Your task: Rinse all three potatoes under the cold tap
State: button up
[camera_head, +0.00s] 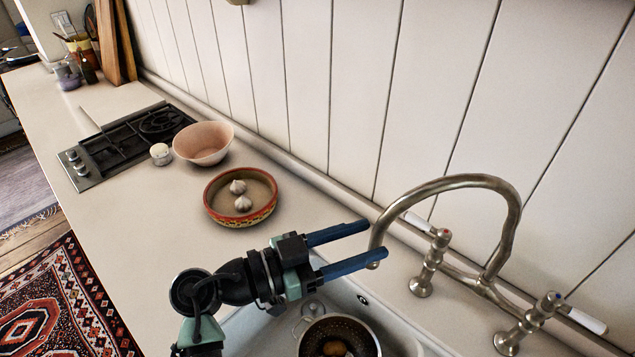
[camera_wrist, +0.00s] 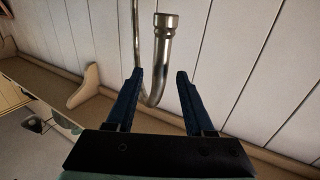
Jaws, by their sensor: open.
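In the head view a dark colander (camera_head: 368,335) sits in the white sink (camera_head: 395,325). At least one yellow-brown potato (camera_head: 334,347) shows in it; the picture's lower edge cuts off the rest, so I cannot count them. The curved metal tap (camera_head: 480,181) stands at the right. Its left lever (camera_head: 418,222) has a reddish cap, its right lever (camera_head: 586,320) a bluish one. My gripper (camera_head: 376,240) is open, with its blue fingers near the spout's end.
A painted dish (camera_head: 243,219) with two garlic bulbs, a pink bowl (camera_head: 203,143), a small white pot (camera_head: 161,154) and a hob (camera_head: 127,142) lie along the counter to the left. The panelled wall (camera_head: 340,90) runs behind. Counter front of the dish is clear.

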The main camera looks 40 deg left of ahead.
jog(key=b+v, duration=0.2)
jog(key=v, duration=0.5)
dwell(0.4)
